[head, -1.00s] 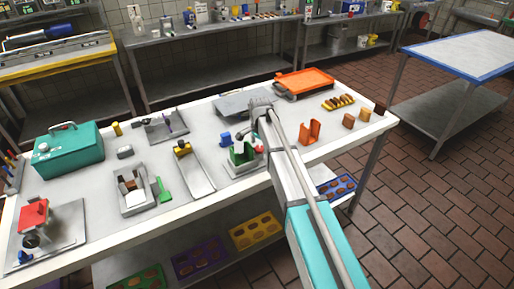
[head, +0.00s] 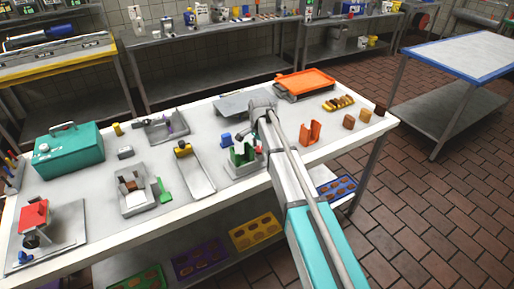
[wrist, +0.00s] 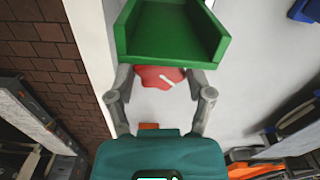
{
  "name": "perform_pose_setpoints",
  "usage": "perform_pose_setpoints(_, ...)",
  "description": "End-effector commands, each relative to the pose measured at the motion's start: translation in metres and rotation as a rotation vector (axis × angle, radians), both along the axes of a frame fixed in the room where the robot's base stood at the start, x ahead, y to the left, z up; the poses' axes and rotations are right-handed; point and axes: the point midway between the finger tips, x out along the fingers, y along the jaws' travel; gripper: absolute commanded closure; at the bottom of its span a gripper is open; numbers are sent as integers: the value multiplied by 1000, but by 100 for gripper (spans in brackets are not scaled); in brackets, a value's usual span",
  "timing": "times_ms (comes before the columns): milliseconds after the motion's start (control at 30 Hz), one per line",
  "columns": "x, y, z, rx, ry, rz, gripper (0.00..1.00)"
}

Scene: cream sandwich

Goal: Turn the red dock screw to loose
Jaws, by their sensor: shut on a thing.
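The red dock screw (wrist: 155,80) shows in the wrist view as a red knob with a white line, just below the green dock (wrist: 170,38). My gripper (wrist: 161,76) has one finger on each side of the knob and is shut on it. The dock partly covers the knob and the fingertips. In the head view the green dock (head: 241,153) stands on a metal plate near the bench's front edge, beside my gripper. My gripper and arm hide the screw there.
An orange bracket (head: 309,132) stands right of my arm. A blue block (head: 225,140) lies left of the dock. A metal ramp with a yellow part (head: 183,149) is further left. A grey plate (head: 240,104) and an orange tray (head: 304,82) lie behind.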

Motion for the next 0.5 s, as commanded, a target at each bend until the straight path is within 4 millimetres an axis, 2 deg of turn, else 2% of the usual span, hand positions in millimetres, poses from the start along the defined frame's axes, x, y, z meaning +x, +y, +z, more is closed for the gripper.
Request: perform_pose_setpoints(500,2,-5,0,-10,-4,29,81)
